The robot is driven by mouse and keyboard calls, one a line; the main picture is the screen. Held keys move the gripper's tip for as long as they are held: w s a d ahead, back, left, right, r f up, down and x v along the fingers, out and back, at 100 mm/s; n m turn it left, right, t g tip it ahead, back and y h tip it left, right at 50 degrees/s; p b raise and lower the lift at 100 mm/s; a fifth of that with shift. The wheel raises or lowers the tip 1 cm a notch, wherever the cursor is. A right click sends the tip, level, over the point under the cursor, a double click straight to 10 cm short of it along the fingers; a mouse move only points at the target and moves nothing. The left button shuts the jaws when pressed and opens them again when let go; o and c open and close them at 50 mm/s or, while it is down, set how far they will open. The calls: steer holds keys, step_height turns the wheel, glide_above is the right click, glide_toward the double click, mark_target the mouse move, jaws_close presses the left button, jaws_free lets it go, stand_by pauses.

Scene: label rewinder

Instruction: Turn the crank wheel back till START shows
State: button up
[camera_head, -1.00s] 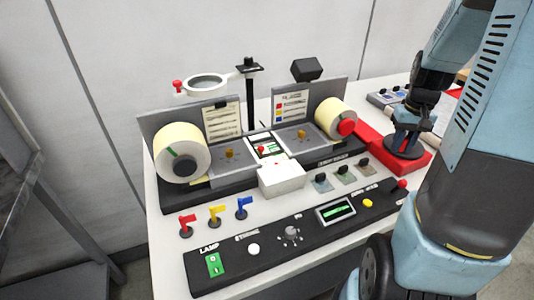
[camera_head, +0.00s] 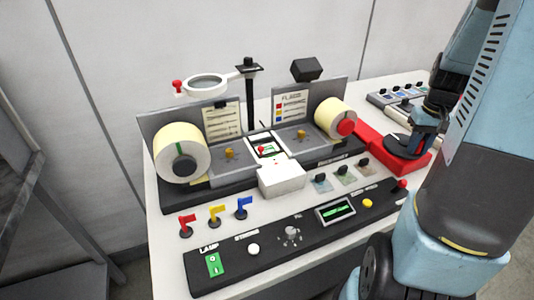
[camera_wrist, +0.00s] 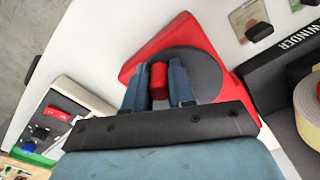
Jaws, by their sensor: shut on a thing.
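The crank wheel is a dark disc (camera_head: 398,146) on a red base (camera_head: 412,162) at the right of the rewinder; in the wrist view the disc (camera_wrist: 205,72) shows under my gripper. My gripper (camera_wrist: 158,80) is shut on the wheel's red crank handle (camera_wrist: 158,72), with one blue finger on each side. In the head view my gripper (camera_head: 425,122) stands over the wheel's right side and hides the handle. The label window (camera_head: 267,149) between the rolls shows a white label with green; its print is too small to read.
Cream label rolls stand at left (camera_head: 182,152) and right (camera_head: 335,117). A ring magnifier (camera_head: 207,84) rises behind. Three flags (camera_head: 215,212) and a control panel (camera_head: 290,238) lie in front. A grey button box (camera_head: 405,102) sits behind my gripper.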

steer(key=o, duration=0.8)
steer(key=shift+r, duration=0.1)
steer(key=shift+r, duration=4.45)
steer(key=shift+a, duration=0.15)
steer(key=s+a+r+t, duration=0.1)
steer(key=s+a+r, duration=0.2)
steer(key=a, duration=0.4)
steer(key=s+a+r+n+t, duration=0.1)
steer(key=s+a+r+t, duration=0.1)
steer(key=s+a, duration=0.3)
steer(key=s+a+r+n+t, duration=0.1)
steer(key=s+a+r, duration=0.3)
steer(key=a, duration=0.5)
steer(key=shift+a+r+t, duration=0.15)
steer(key=shift+r+t, duration=0.05)
steer(key=shift+t, duration=0.5)
